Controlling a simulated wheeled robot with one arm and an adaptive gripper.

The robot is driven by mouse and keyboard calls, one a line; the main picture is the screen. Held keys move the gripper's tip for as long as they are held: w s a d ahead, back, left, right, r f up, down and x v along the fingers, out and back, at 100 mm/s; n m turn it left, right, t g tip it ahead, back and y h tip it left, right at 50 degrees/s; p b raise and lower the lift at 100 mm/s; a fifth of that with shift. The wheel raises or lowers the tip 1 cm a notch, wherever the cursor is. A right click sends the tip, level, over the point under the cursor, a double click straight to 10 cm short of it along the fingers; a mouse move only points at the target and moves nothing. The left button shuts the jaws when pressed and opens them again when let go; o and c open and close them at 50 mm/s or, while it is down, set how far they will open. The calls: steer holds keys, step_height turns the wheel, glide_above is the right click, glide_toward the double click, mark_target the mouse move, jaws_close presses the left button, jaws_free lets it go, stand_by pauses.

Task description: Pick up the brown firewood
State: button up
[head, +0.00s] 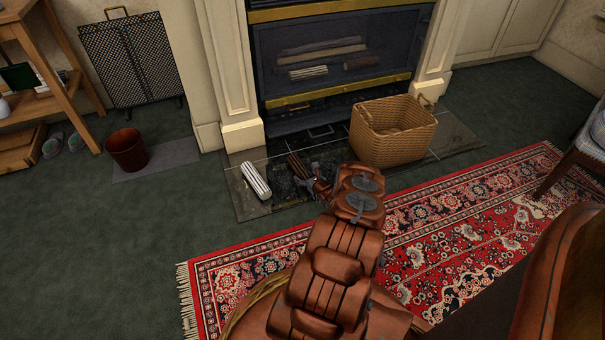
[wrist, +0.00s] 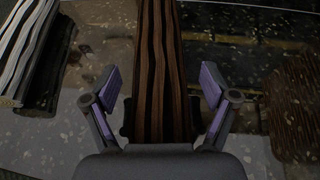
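The brown firewood (head: 298,165) lies on the dark stone hearth in front of the fireplace. In the wrist view the brown firewood (wrist: 160,70) is a dark log with lighter brown stripes, running lengthwise between my fingers. My gripper (head: 316,184) is over the near end of the log. In the wrist view my gripper (wrist: 161,90) is open, with one finger on each side of the log and a gap on both sides. The log's near end is hidden behind the gripper body.
A white striped log (head: 256,180) lies on the hearth to the left; it also shows in the wrist view (wrist: 28,45). A wicker basket (head: 392,143) stands close on the right. A brown bucket (head: 127,150) stands farther left. A red patterned rug (head: 450,225) lies in front.

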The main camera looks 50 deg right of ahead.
steer(key=c, duration=1.5)
